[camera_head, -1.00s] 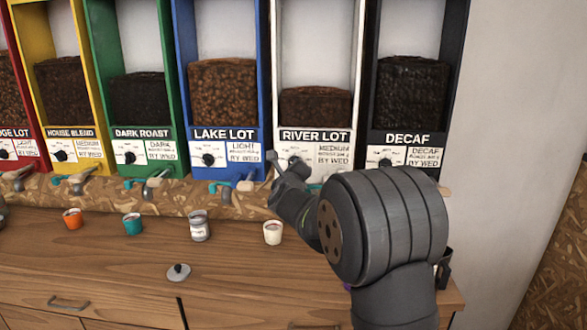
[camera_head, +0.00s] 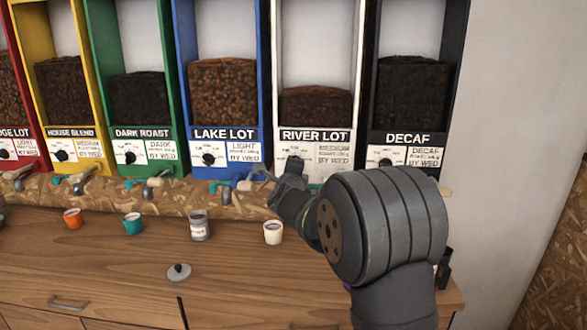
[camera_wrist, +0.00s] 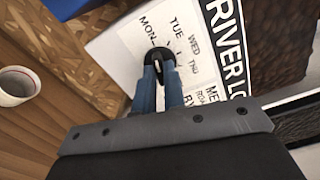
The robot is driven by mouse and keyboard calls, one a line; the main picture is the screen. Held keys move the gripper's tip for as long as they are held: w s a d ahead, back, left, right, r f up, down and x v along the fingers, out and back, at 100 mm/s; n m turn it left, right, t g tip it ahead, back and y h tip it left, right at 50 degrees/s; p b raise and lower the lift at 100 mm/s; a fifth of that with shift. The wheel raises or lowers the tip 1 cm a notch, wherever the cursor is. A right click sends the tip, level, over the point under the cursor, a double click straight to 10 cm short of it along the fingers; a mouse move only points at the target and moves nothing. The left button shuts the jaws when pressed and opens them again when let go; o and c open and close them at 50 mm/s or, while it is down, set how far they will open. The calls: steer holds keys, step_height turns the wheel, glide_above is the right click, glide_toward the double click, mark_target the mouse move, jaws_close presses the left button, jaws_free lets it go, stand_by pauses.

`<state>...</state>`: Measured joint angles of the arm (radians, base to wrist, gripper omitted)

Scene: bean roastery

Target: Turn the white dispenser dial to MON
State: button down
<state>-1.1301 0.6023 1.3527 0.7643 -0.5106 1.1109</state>
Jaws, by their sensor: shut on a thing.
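The white dispenser (camera_head: 315,136), labelled RIVER LOT, stands between the blue and black ones. Its black dial (camera_wrist: 155,54) shows in the wrist view on a white card, with MON, TUE, WED and a fourth day printed around it. MON is at the upper left of the dial in this view. My gripper (camera_wrist: 158,66) is shut on the dial, one grey-blue finger on each side. The fingers cover part of the dial, and I cannot tell for sure which day it points to. In the head view my gripper (camera_head: 292,166) is in front of the card and hides most of the dial.
The blue LAKE LOT dispenser (camera_head: 225,134) is close on the left and the black DECAF one (camera_head: 405,138) on the right. Spouts stick out below along a wooden ledge (camera_head: 110,202). A white cup (camera_head: 273,232) and several other containers stand on the counter (camera_head: 110,265).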

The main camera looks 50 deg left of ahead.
stand_by(0.3)
steer(key=c, duration=1.5)
jaws_free()
steer(key=v, duration=1.7)
steer(key=shift+s+d+r, duration=0.1)
steer(key=shift+r, duration=0.05)
steer(key=x, duration=1.7)
